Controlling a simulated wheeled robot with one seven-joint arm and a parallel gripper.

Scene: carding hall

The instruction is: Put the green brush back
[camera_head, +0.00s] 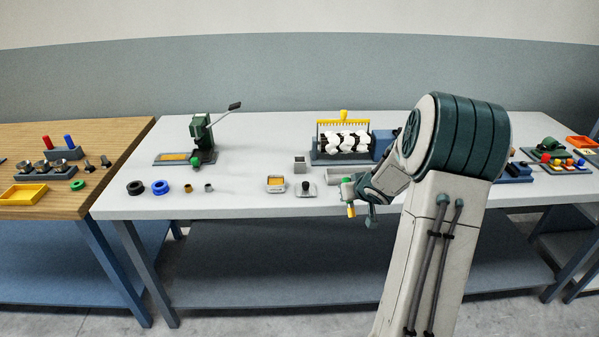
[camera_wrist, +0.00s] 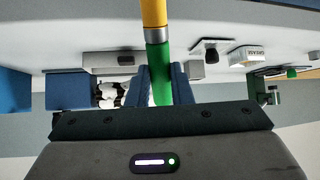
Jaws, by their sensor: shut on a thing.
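The green brush (camera_wrist: 159,75) has a green handle, a silver band and a yellow end. My gripper (camera_wrist: 162,82) is shut on the green handle in the wrist view, with one dark blue finger on each side. In the head view, my gripper (camera_head: 354,189) is near the white bench's front edge, and the brush's yellow end (camera_head: 351,211) points down below it. The brush looks roughly upright there. A small grey square holder (camera_head: 300,163) stands empty-looking on the bench, left of my gripper; whether it belongs to the brush cannot be told.
The carding machine (camera_head: 345,145) with its yellow comb stands behind my gripper. A grease tin (camera_head: 276,184) and a black-knobbed grey block (camera_head: 305,189) lie to the left. A green press (camera_head: 201,138) is farther left. Bare white bench (camera_head: 240,165) lies between.

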